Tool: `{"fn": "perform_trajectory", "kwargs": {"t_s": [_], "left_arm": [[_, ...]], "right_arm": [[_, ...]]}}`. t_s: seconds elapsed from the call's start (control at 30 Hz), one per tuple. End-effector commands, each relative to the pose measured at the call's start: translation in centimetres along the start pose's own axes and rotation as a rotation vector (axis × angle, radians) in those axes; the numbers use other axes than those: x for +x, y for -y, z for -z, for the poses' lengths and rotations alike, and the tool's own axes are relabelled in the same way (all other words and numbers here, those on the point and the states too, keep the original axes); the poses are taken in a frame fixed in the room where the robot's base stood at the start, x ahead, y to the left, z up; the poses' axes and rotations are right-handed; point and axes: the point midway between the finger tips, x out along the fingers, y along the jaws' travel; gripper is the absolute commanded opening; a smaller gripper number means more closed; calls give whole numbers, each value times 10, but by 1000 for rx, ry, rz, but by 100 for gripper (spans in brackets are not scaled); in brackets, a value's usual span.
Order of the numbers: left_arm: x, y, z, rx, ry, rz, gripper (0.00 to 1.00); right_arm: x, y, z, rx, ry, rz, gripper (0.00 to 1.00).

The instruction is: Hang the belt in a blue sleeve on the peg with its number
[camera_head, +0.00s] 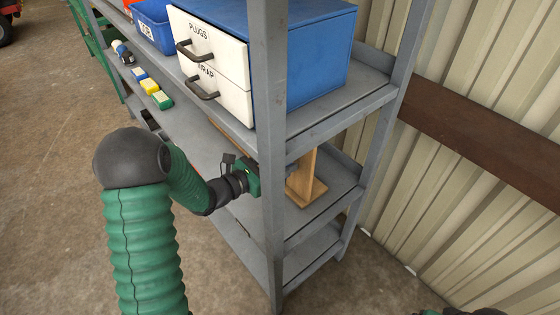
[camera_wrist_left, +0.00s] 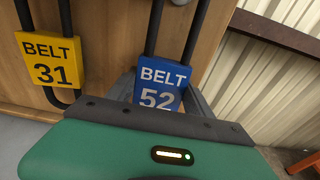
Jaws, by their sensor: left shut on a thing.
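A belt in a blue sleeve (camera_wrist_left: 162,82) marked BELT 52 shows in the left wrist view, its black strands running up out of frame. My left gripper (camera_wrist_left: 158,98) is shut on it, with the grey fingers at either side of the sleeve. A yellow sleeve (camera_wrist_left: 52,60) marked BELT 31 is on another black belt to the left, in front of a wooden board (camera_wrist_left: 110,50). In the head view my left gripper (camera_head: 246,177) reaches into the shelf behind the front post, beside a wooden stand (camera_head: 309,182). The post hides the fingertips and belt. No peg number is readable.
The grey shelf post (camera_head: 272,130) stands close to my left gripper. Above are a blue cabinet (camera_head: 300,50) with white drawers marked PLUGS and WRAP, and a blue bin (camera_head: 152,25). Small coloured blocks (camera_head: 150,87) lie on the shelf. A corrugated wall (camera_head: 480,190) is at right.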

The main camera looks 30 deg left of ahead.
Motion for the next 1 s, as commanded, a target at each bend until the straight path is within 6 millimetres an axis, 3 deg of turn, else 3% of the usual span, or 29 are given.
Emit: {"fn": "perform_trajectory", "kwargs": {"t_s": [0.3,0.33,0.5,0.83,1.0], "left_arm": [[0,0,-1,0,1,0,16],[0,0,-1,0,1,0,61],[0,0,-1,0,1,0,83],[-2,0,-1,0,-1,-1,85],[-26,-2,-3,-1,-2,-4,85]], "right_arm": [[-1,0,0,0,0,0,88],[-1,0,0,0,0,0,88],[-1,0,0,0,0,0,88],[-1,0,0,0,0,0,88],[-8,0,2,0,0,0,88]]}}
